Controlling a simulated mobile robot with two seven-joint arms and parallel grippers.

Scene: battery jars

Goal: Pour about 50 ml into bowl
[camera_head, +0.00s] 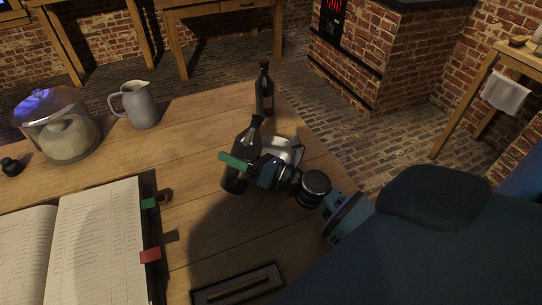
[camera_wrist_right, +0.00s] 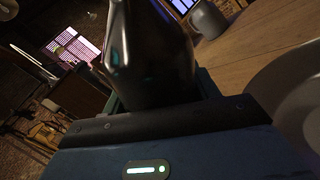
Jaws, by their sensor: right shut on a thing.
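A dark glass bottle (camera_head: 241,148) stands near the table's right side, its neck leaning slightly to the right in the head view. My right gripper (camera_head: 240,163) is shut on this bottle around its body. The bottle's dark body also fills the top middle of the right wrist view (camera_wrist_right: 150,50). I cannot tell whether its base touches the table. A pale bowl (camera_head: 287,147) sits just right of the bottle, partly hidden behind my right gripper. Its pale rim also shows at the right of the wrist view (camera_wrist_right: 290,105). My left gripper is not in view.
A second dark bottle (camera_head: 265,92) stands behind, near the table's far edge. A grey jug (camera_head: 141,106) and a lidded glass jar (camera_head: 62,135) stand at the back left. An open book (camera_head: 95,235) and a dark tray (camera_head: 215,295) lie in front. Bare wood lies between jug and bottles.

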